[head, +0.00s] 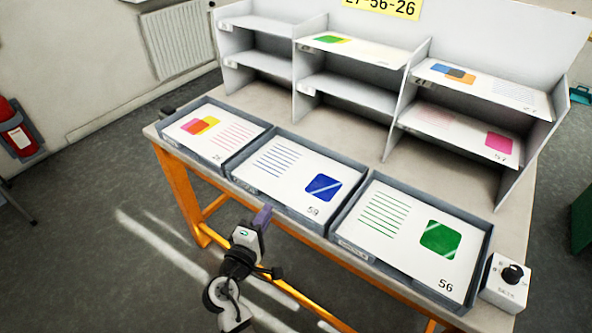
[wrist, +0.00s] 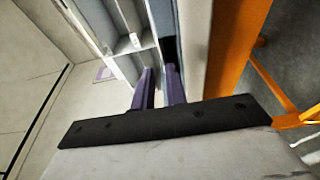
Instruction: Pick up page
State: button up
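Three pages lie in grey trays along the table's front edge. The left page (head: 213,133) has overlapping red, orange and pink shapes. The middle page (head: 284,178) has a blue square and the number 59. The right page (head: 409,243) has a green square and the number 56. My gripper (head: 263,217) is in front of the middle tray (head: 236,181), near the table's front edge, and holds nothing that I can see. In the wrist view, the two purple fingers (wrist: 159,88) stand apart with a gap between them. No page is clearly recognisable there.
A grey shelf unit (head: 343,93) behind the trays holds more pages, including a pink one (head: 466,131) and a blue-orange one (head: 480,84). A yellow sign (head: 383,7) reads "27-56-26". A white box with a black knob (head: 507,282) stands right of the trays.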

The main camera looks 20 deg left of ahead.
aim_at(278, 191)
jog(key=w+p, duration=0.1)
jog(key=w, duration=0.3)
jog(key=w+p, duration=0.1)
jog(key=w, duration=0.4)
jog(key=shift+d+f+p, duration=0.15)
jog(key=shift+d+p, duration=0.05)
jog(key=shift+p, duration=0.2)
jog(key=shift+c, duration=0.3)
grip_shut()
